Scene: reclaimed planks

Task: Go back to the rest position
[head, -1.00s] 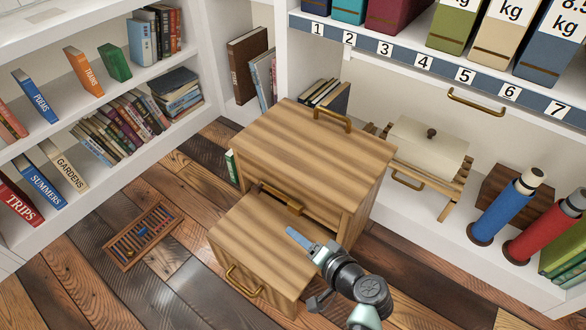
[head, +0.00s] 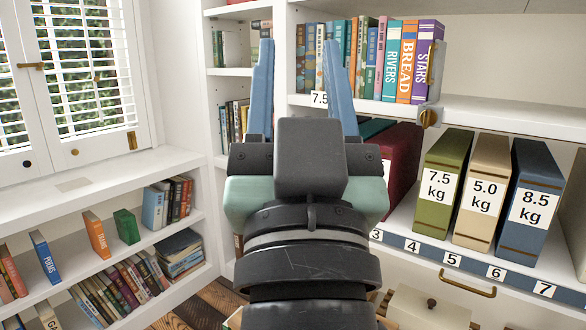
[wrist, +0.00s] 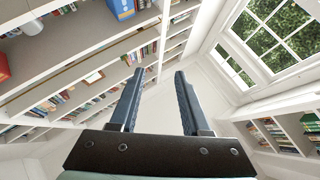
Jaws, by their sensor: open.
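My gripper (head: 303,88) is raised in front of the shelves in the head view, pointing up. Its two blue fingers stand well apart with nothing between them. The wrist view also shows my gripper (wrist: 155,95) with its fingers apart and empty, facing the upper shelves and window.
Weight-labelled binders, among them a green one (head: 446,190) and a blue one (head: 535,205), stand on the numbered shelf at right. A shuttered window (head: 85,65) is at left. A cream box (head: 430,308) shows at the bottom.

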